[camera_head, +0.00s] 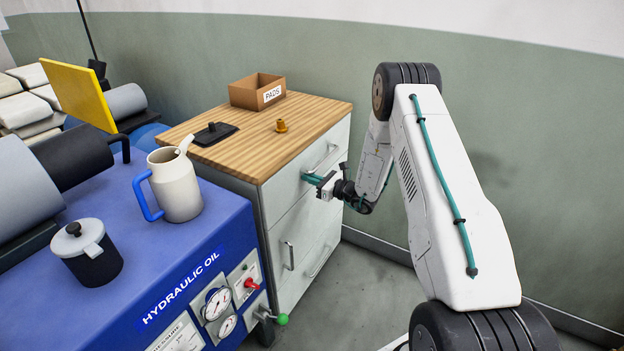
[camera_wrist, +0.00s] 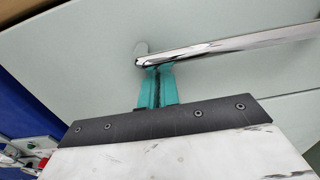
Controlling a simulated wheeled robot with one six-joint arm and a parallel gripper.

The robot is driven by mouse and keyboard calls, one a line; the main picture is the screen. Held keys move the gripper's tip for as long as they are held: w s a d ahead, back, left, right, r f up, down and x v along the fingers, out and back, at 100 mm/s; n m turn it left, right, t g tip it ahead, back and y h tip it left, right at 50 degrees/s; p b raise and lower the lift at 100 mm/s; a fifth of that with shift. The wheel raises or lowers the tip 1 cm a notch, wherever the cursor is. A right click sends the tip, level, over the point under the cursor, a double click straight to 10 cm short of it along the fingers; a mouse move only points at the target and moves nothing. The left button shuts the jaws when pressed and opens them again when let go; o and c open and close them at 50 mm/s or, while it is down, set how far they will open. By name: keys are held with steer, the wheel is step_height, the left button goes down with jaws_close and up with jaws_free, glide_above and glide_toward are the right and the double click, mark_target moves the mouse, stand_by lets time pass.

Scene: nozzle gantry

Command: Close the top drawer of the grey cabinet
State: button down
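The grey cabinet (camera_head: 257,207) has a wooden top and stands beyond the blue bench. Its top drawer (camera_head: 343,138) looks flush or nearly flush with the front; I cannot tell whether a small gap is left. The drawer's metal handle (camera_head: 330,152) also shows in the wrist view (camera_wrist: 230,43), crossing the upper right. My gripper (camera_head: 313,178) is at the drawer front, by the handle's near end. In the wrist view its teal fingers (camera_wrist: 157,84) are together, with only a thin dark line between them. Their tips meet the underside of the bar, partly hidden; contact is unclear.
Lower fronts with handles (camera_head: 288,256) are below. On the cabinet top are a PADS box (camera_head: 250,94), a brass piece (camera_head: 281,126) and a black plate (camera_head: 210,134). The blue bench (camera_head: 132,285) carries a jug (camera_head: 178,190) and a lidded pot (camera_head: 88,256). Floor right of the cabinet is clear.

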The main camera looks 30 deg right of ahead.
steer(key=v, duration=1.4)
steer(key=shift+f, duration=0.1)
steer(key=s+a+r+n+g+y, duration=0.3)
steer(key=s+a+r+n+g, duration=1)
steer(key=s+a+n+g, duration=0.3)
steer(key=s+a+r+n+t+h, duration=0.1)
steer(key=s+r+n+h, duration=0.5)
steer(key=s+r, duration=0.3)
steer(key=s+a+r+n+t+h, duration=0.1)
steer(key=s+a+r+n+h, duration=0.1)
steer(key=s+r+n+h, duration=0.4)
steer(key=s+r+n, duration=0.1)
steer(key=s+r, duration=0.3)
steer(key=s, duration=0.4)
steer(key=shift+n+h, duration=0.3)
